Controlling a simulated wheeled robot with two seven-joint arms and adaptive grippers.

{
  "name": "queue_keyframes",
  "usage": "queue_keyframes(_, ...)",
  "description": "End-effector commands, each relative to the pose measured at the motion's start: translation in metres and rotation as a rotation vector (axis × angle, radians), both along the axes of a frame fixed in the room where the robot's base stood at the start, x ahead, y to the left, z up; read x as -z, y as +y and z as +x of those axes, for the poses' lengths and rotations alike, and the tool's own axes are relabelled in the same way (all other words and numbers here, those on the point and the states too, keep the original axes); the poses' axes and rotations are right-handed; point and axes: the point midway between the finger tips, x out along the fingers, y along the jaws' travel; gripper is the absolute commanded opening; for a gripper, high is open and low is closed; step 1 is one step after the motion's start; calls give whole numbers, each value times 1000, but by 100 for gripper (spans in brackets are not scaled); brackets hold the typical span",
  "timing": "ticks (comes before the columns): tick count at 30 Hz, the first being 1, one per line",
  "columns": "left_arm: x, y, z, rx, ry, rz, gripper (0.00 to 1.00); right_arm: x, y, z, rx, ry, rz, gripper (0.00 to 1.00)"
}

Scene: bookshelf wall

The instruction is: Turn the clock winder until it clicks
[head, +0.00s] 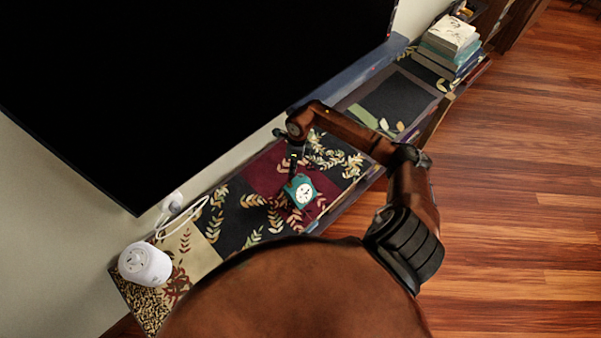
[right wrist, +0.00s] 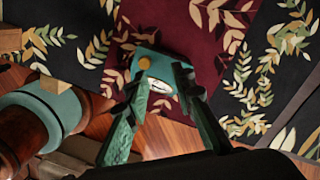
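A small teal clock (head: 301,188) with a white dial stands on the patterned shelf top, below the big black screen. My right gripper (head: 290,190) reaches down close behind it, partly hidden by the clock. In the right wrist view, the clock (right wrist: 152,62) shows between and beyond the fingertips of the right gripper (right wrist: 161,76). Its fingers are apart. A round golden knob (right wrist: 144,62), which looks like the winder, shows on the clock near the left fingertip. I cannot tell whether a finger touches it. My left gripper is not in view.
The large black screen (head: 190,80) stands along the wall behind the clock. A white cylinder (head: 145,264) and a white cable (head: 185,215) are at the shelf's near left. A book stack (head: 450,45) stands at the far right end. Wooden floor (head: 520,200) lies open to the right.

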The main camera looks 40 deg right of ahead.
Motion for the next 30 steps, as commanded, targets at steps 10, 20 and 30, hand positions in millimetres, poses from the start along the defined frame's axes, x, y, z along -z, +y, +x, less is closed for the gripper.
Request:
queue_keyframes(10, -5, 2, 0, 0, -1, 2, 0, 24, -30, -7, -5, 52, -95, 23)
queue_keyframes(20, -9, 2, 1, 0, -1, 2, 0, 68, -30, -6, -5, 49, -94, 23)
queue_keyframes(30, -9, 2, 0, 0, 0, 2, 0, 74, -31, -6, -7, 47, -94, 23)
